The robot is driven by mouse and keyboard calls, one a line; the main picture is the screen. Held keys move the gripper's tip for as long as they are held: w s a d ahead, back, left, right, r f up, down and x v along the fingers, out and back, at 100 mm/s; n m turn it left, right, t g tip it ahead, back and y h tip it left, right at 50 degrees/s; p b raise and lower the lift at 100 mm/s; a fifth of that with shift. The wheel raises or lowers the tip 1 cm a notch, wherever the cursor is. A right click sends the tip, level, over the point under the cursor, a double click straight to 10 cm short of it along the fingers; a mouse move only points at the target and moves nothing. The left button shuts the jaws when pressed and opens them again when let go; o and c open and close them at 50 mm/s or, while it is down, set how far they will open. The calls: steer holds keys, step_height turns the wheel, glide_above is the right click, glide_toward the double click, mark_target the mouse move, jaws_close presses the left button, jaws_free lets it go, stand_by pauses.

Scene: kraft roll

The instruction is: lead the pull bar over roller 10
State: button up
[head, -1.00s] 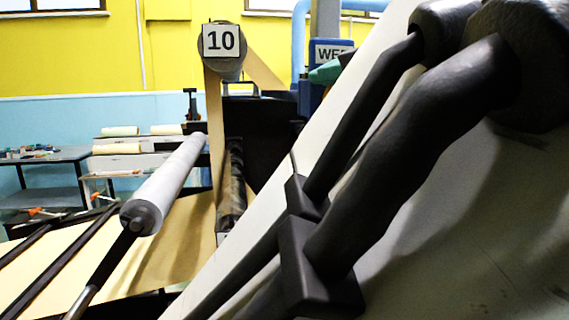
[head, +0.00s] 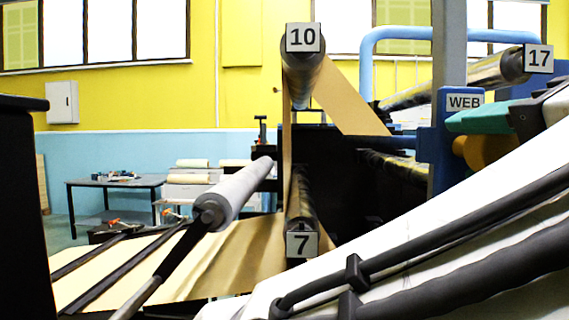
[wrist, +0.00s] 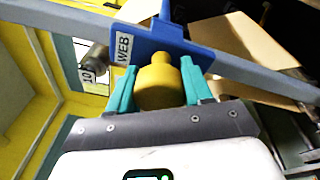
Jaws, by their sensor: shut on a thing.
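The pull bar is a long grey bar (head: 449,45), seen nearly upright in the head view, with a blue block labelled WEB (head: 437,150) and a yellow knob (head: 472,152). My gripper (head: 492,118) is at that knob. In the wrist view my gripper (wrist: 157,90) has its teal fingers shut on the yellow knob (wrist: 157,80). Roller 10 (head: 303,68) is high, left of the bar. Kraft paper (head: 345,98) rises to roller 10, passes over it and slopes down right toward the blue block. Its far end is partly hidden.
Roller 7 (head: 300,205) is below roller 10. Roller 17 (head: 450,80) is at upper right, close to the bar. A pale roller (head: 235,192) stands left. A dark upright (head: 25,200) fills the left edge. A table (head: 118,182) stands behind.

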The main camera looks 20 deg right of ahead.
steer(key=s+d+f+b, duration=0.2)
steer(key=d+f+b, duration=0.3)
steer(key=b, duration=1.7)
step_height(320, 180, down, 6)
steer(key=shift+r, duration=0.1)
steer(key=shift+s+d, duration=0.1)
steer(key=shift+b, duration=0.7)
